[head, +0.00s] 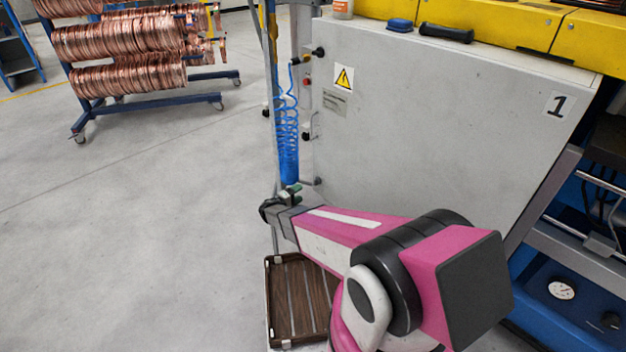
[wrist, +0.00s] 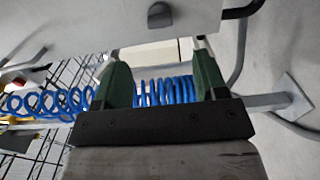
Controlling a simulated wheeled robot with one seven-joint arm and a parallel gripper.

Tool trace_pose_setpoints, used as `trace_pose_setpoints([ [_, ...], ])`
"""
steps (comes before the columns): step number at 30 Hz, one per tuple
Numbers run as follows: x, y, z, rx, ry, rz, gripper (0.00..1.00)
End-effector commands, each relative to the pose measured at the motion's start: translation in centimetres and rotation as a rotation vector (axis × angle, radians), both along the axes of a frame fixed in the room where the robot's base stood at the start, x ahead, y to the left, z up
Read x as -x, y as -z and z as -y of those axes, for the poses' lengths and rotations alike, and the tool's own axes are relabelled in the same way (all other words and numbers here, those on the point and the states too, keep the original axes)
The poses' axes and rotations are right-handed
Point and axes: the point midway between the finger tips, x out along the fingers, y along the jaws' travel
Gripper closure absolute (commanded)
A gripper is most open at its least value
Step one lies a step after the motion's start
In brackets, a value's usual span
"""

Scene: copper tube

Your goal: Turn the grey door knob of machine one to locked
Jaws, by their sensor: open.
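The grey cabinet of machine one (head: 430,110), labelled 1, stands upright right of centre in the head view. A black knob (head: 319,52) sticks out near its top left corner. I cannot make out a clearly grey knob in the head view. In the wrist view a dark round knob (wrist: 159,15) sits on a light panel (wrist: 90,20), beyond the fingers. I cannot tell which knob this is. My gripper (head: 291,190) is in front of the cabinet's lower left. Its green fingers (wrist: 158,78) are apart, empty, and clear of the knob.
A coiled blue hose (head: 287,125) hangs by the cabinet's left edge and shows behind my fingers. A slatted brown crate (head: 270,300) is below my arm. A rack of copper coils (head: 120,75) stands far left. The floor (head: 130,230) at left is clear.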

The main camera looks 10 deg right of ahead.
Motion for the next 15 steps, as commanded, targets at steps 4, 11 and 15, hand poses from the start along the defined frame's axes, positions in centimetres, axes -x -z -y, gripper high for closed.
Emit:
trace_pose_setpoints([
  [4,-0.6,0.1,0.7,0.005,-0.006,0.005,0.34],
  [11,-2.8,0.1,3.8,0.004,-0.004,0.004,0.34],
  [15,-4.1,0.1,5.9,0.004,-0.003,0.003,0.34],
])
